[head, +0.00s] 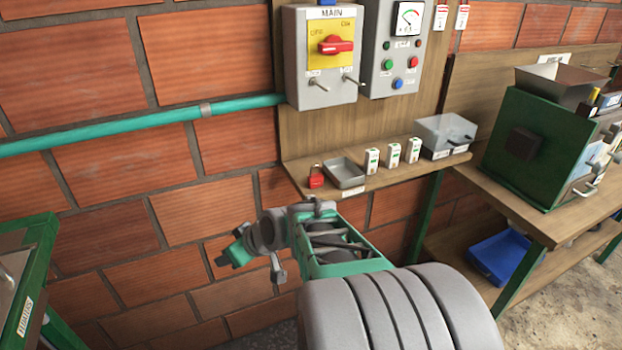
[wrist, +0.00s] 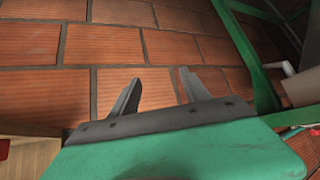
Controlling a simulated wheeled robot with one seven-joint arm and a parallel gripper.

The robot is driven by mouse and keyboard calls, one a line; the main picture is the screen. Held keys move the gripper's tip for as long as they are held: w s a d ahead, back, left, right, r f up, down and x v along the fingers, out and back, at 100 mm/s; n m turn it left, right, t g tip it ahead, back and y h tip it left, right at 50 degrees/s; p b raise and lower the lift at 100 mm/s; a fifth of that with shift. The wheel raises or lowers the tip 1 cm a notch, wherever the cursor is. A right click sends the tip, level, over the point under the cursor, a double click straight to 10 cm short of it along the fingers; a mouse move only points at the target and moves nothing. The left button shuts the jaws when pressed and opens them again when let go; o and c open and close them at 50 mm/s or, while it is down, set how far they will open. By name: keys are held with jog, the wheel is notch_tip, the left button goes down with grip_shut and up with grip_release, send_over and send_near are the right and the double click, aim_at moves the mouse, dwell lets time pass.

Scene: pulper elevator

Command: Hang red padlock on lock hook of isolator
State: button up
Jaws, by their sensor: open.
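The red padlock (head: 316,177) stands at the left end of the wooden shelf in the head view, beside a small grey tray. The isolator (head: 320,55) is a grey box marked MAIN on the board above the shelf. It has a yellow plate and a red rotary handle (head: 334,45). Two small metal pieces stick out low on its front; I cannot tell which is the lock hook (head: 352,81). My gripper is left of and below the shelf, away from the padlock. In the wrist view its two fingers (wrist: 158,90) are apart with nothing between them, facing the brick wall.
The wooden shelf (head: 400,170) carries the grey tray (head: 344,172), several small white devices and a clear-lidded box (head: 445,134). A teal pipe (head: 130,130) runs along the wall into the isolator's side. A green-framed stand (head: 30,270) is at the lower left. A green machine (head: 530,145) stands right.

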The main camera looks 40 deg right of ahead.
jog(key=w+d+t, duration=0.3)
jog(key=d, duration=0.5)
jog(key=m+t+h, duration=0.5)
jog(key=t+h, duration=0.1)
jog(key=h, duration=0.1)
send_near(315, 175)
jog(key=w+r, duration=0.1)
jog(key=w, duration=0.1)
jog(key=p+x, duration=0.1)
jog(key=x, duration=0.1)
jog(key=p+x, duration=0.1)
jog(key=x, duration=0.2)
jog(key=r+p+x, duration=0.1)
jog(key=x, duration=0.1)
jog(key=shift+w+d, duration=0.15)
jog(key=shift+d, duration=0.1)
jog(key=shift+w+d+f, duration=0.1)
jog(key=shift+w, duration=0.1)
grip_shut()
